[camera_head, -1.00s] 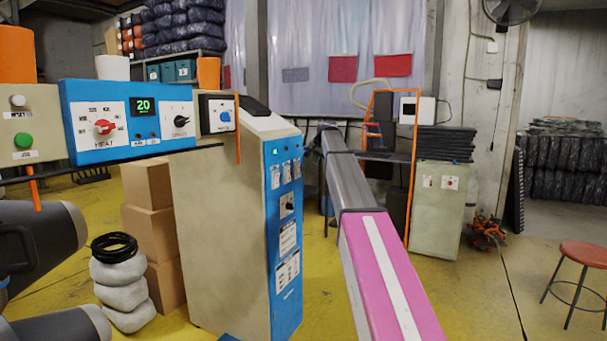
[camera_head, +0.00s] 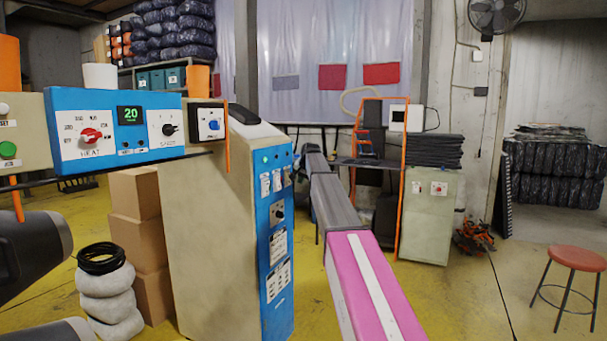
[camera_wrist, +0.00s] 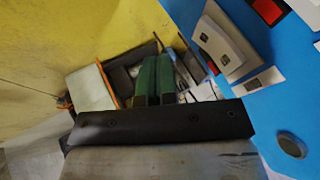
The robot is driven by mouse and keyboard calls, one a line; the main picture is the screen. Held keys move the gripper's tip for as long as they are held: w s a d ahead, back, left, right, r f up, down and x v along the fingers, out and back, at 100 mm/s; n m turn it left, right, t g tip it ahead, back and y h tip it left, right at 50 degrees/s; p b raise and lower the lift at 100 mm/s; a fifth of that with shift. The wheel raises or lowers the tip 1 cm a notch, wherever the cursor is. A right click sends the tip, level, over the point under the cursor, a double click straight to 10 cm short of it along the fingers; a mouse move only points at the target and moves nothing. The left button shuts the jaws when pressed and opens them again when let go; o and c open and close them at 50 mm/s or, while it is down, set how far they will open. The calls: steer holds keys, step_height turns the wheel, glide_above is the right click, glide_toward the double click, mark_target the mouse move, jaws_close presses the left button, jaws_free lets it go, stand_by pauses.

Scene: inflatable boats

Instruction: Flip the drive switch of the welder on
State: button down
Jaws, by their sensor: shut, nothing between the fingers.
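The welder's beige cabinet (camera_head: 205,225) stands left of centre in the head view, with a blue front panel (camera_head: 276,235). Small white switch plates (camera_head: 277,181) sit high on that panel, above a black knob (camera_head: 279,214). I cannot read which plate is the drive switch. In the wrist view the blue panel (camera_wrist: 290,105) fills the right side, with a pale switch plate (camera_wrist: 222,48) on it. My gripper (camera_wrist: 155,62) shows there as two green-and-black fingers side by side, shut and empty, left of the plate. Contact is not visible. The head view does not show my fingers.
A blue control box (camera_head: 110,125) with a red heat knob hangs left of the cabinet. A pink-ended beam (camera_head: 362,285) runs out right of it. Cardboard boxes (camera_head: 137,205) stand at its left. A red stool (camera_head: 576,257) is far right. Yellow floor between is open.

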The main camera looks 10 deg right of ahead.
steer(key=shift+w+a+f, duration=0.35)
steer(key=shift+w+a, duration=0.4)
steer(key=shift+a, duration=0.1)
steer(key=shift+w+a+f, duration=0.35)
steer(key=shift+w+a, duration=0.4)
steer(key=shift+a, duration=0.1)
steer(key=shift+w+a+f, duration=0.1)
steer(key=shift+w+a, duration=0.1)
steer(key=shift+a, duration=0.05)
